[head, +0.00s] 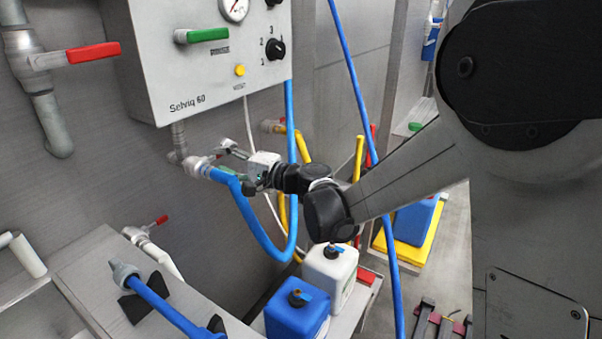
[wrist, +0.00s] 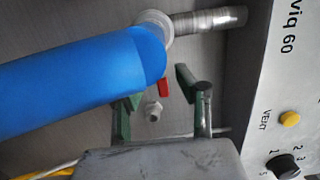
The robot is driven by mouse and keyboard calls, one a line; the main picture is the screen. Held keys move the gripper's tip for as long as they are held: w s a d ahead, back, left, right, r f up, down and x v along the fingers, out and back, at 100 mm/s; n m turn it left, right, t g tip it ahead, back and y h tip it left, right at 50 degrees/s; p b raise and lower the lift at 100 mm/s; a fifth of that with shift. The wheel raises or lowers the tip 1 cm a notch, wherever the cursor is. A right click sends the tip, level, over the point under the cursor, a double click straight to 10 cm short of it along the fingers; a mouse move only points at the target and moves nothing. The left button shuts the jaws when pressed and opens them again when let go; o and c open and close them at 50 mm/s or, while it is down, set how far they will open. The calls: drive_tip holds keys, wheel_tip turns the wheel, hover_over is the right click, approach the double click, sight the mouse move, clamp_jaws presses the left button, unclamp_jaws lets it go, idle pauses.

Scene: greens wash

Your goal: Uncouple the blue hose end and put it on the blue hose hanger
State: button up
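The blue hose end (head: 222,177) sits on the metal coupling (head: 196,166) at the bottom pipe of the grey Selviq 60 box. The hose bends down from there in a loop. In the wrist view the blue hose (wrist: 75,78) fills the upper left and meets the pale coupling ring (wrist: 157,30). My gripper (head: 228,161) is just right of the coupling, beside the hose end. Its green-padded fingers (wrist: 160,93) are apart, with wall visible between them, and the hose partly covers the left one. I cannot pick out a blue hose hanger with certainty.
The Selviq 60 box (head: 150,75) is above, with a green-handled valve (head: 207,35). A blue lance (head: 160,300) rests on black supports at lower left. Blue (head: 296,315) and white (head: 331,272) canisters stand below my arm. Yellow hoses (head: 302,147) hang behind.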

drive_tip(key=shift+s+a+m+t+h, duration=0.1)
drive_tip(key=shift+s+m+t+h, duration=0.2)
drive_tip(key=shift+m+t+h, duration=0.45)
drive_tip(key=shift+s+a+m+t+h, duration=0.1)
drive_tip(key=shift+s+m+t+h, duration=0.15)
drive_tip(key=shift+m+t+h, duration=0.55)
drive_tip(key=shift+s+m+t+h, duration=0.3)
drive_tip(key=shift+m+t, duration=0.15)
drive_tip(key=shift+t, duration=0.6)
drive_tip(key=s+d+r+n+g+h+p, duration=0.1)
drive_tip(key=s+d+r+n+h+p, duration=0.1)
drive_tip(key=s+d+p, duration=0.3)
drive_tip(key=s+d+r+n+g+h+p, duration=0.2)
drive_tip(key=s+d+r+n+p, duration=0.2)
drive_tip(key=s+d, duration=0.6)
drive_tip(key=shift+d+r+p, duration=0.35)
drive_tip(key=shift+d+r, duration=0.1)
drive_tip(key=shift+d, duration=1.45)
drive_tip(key=shift+s, duration=0.1)
